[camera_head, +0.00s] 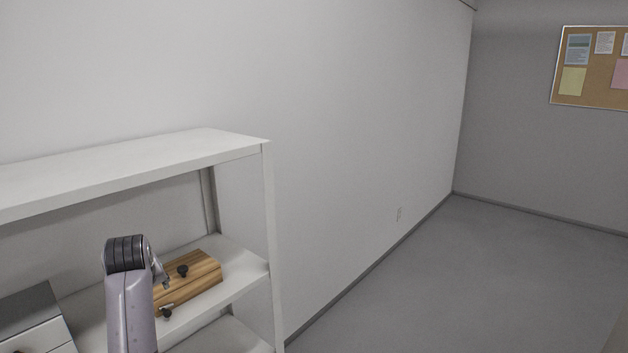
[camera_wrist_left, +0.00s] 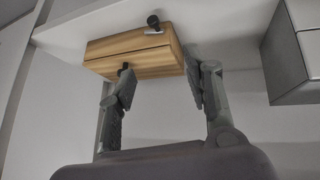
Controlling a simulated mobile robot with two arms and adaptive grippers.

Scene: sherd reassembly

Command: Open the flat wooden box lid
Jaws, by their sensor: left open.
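The flat wooden box (camera_head: 203,277) lies on the middle shelf, near the shelf's right end. A dark knob (camera_head: 182,271) stands on its top and a second dark knob with a light metal part (camera_head: 167,312) is at its front. My left gripper (camera_head: 162,279) is at the box's left side and its arm hides part of the box. In the left wrist view the wooden box (camera_wrist_left: 112,46) shows a seam along its side. My left gripper (camera_wrist_left: 160,68) is open there, one finger close to the lower knob (camera_wrist_left: 125,67), the other near the box's right end. Contact cannot be told.
A white shelf unit (camera_head: 140,155) holds the box; its upper board is above and an upright post (camera_head: 270,230) stands at the right. A grey and white drawer box (camera_head: 32,318) is at the left on the shelf. The floor (camera_head: 450,285) at right is clear.

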